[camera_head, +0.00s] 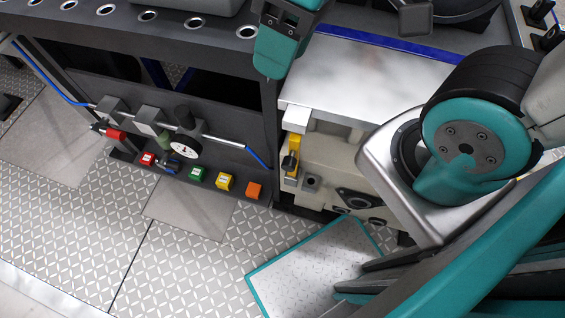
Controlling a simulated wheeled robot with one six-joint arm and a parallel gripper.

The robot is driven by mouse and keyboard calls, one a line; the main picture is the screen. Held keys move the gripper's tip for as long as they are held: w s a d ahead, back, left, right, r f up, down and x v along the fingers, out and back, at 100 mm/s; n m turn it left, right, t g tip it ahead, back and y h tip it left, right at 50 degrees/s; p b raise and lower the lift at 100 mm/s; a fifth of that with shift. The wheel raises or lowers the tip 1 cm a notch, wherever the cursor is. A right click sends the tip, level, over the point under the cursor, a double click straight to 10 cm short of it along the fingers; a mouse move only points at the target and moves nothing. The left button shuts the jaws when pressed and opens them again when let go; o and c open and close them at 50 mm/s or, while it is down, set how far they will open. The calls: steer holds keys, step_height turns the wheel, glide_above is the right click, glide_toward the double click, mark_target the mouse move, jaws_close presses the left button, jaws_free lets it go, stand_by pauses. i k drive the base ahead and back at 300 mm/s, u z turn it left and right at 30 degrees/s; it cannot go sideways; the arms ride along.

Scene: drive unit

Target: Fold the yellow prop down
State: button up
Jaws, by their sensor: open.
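The yellow prop (294,146) is a short narrow bar on the front left corner of the cream machine housing (345,165). It appears upright, just below a white block (296,116), with a black knob at its lower part. A flat silver panel (365,75) lies above and behind it. Part of my gripper (280,48), teal and dark grey, hangs in at the top edge, above and behind the prop and apart from it. Its jaws are open, but they are largely out of frame.
My arm's large joint covers the right side. To the left are a dark frame (90,85), a silver pipe with a gauge (193,150), and several coloured blocks, including a yellow one (225,181) and an orange one (254,190).

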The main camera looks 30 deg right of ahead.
mark_target(290, 164)
steer(key=u, duration=0.55)
steer(key=k, duration=0.9)
steer(key=z, duration=1.4)
